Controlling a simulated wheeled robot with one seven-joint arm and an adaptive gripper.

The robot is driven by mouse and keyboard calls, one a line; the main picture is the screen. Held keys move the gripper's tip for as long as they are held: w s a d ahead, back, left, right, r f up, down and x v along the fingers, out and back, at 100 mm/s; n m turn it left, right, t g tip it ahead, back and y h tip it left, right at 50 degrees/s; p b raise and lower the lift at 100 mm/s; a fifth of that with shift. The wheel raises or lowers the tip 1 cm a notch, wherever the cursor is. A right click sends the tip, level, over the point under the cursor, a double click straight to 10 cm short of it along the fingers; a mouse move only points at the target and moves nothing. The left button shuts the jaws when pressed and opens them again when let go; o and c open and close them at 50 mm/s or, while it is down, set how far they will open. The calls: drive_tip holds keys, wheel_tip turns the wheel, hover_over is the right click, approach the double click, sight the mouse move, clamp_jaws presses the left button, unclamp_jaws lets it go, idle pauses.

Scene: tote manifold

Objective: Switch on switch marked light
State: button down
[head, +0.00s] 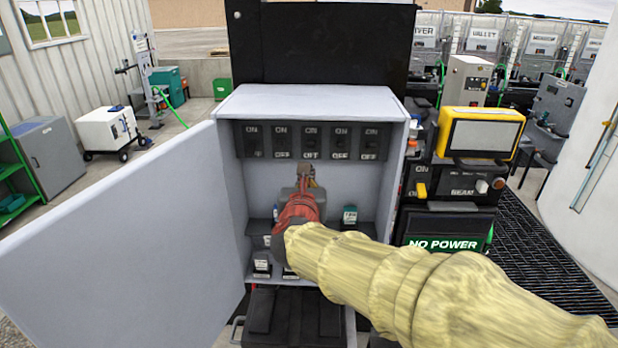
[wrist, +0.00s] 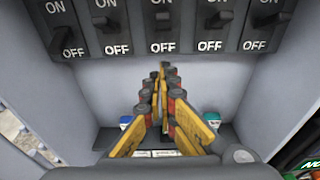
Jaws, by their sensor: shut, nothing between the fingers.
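A row of several dark ON/OFF switches (head: 311,140) runs across the top of the open grey cabinet (head: 320,103). They also show along the top of the wrist view (wrist: 160,22). In the wrist view the leftmost lever (wrist: 64,38) sits lower than the others, towards OFF. I cannot read a "light" mark on any switch. My gripper (head: 306,172) is inside the cabinet, just below the middle switch, pointing up. In the wrist view its fingertips (wrist: 164,68) are together and empty, apart from the switches.
The cabinet door (head: 125,235) hangs open at the left. At the right are a yellow-framed unit (head: 480,135), a panel with a yellow lever (head: 421,189) and a "NO POWER" sign (head: 445,244).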

drive_tip(key=s+r, duration=0.6)
drive_tip(key=s, duration=0.1)
drive_tip(key=shift+s+a, duration=0.15)
drive_tip(key=shift+s, duration=0.2)
drive_tip(key=s+d+f+m+g+b, duration=0.3)
drive_tip(key=s+d+f+m+b, duration=0.4)
drive_tip(key=f+m, duration=0.5)
drive_tip(key=s+d+f+m+g+b, duration=0.4)
drive_tip(key=s+d+f+m+b, duration=0.3)
drive_tip(key=f, duration=1)
drive_tip(key=s+d+f+m+g+b, duration=0.3)
drive_tip(key=s+d+f+m+b, duration=0.4)
drive_tip(key=s+f+m+b, duration=0.3)
drive_tip(key=s+f+m, duration=0.4)
drive_tip(key=f+m, duration=0.1)
drive_tip(key=m, duration=0.1)
drive_tip(key=shift+s+f+m+g+y, duration=0.25)
drive_tip(key=shift+m+g+y, duration=0.05)
